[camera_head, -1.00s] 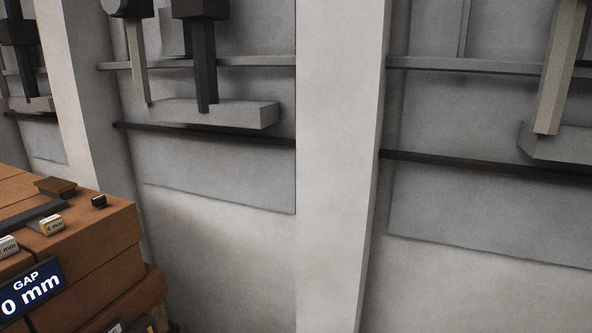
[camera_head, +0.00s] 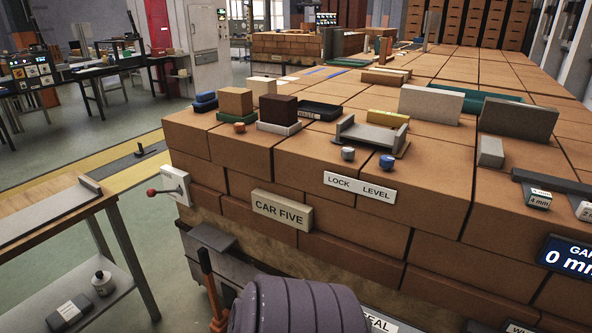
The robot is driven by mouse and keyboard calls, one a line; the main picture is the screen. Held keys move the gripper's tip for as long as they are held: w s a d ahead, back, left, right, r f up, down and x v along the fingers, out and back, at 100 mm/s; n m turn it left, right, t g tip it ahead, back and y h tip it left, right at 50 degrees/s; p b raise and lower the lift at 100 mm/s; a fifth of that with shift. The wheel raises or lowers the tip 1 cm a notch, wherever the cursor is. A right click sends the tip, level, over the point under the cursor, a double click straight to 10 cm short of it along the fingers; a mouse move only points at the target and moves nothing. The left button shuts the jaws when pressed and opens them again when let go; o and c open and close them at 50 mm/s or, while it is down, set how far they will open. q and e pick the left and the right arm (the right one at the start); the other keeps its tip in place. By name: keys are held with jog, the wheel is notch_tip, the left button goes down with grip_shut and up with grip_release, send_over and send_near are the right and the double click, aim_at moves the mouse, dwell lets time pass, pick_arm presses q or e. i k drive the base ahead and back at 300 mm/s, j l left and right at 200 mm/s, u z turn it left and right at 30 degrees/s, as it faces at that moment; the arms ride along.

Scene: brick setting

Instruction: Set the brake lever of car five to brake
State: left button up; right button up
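The sign "CAR FIVE" (camera_head: 283,209) is on the side of a car stacked with brown bricks (camera_head: 340,240). A small lever with a red knob (camera_head: 152,192) sticks out to the left from a white plate (camera_head: 176,185) at the car's left corner. I cannot tell from any label which one is the brake lever. A rounded grey-purple part of my arm shows at the bottom centre. Neither gripper is in view.
A wooden-topped bench (camera_head: 50,225) with a bottle (camera_head: 103,283) on its lower shelf stands at the left. Green floor with a yellow strip (camera_head: 115,182) lies between it and the car. Blocks and gauges sit on the brick top, with a "LOCK LEVEL" label (camera_head: 359,187) below.

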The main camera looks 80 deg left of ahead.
aim_at(150, 192)
jog(key=u, duration=3.75)
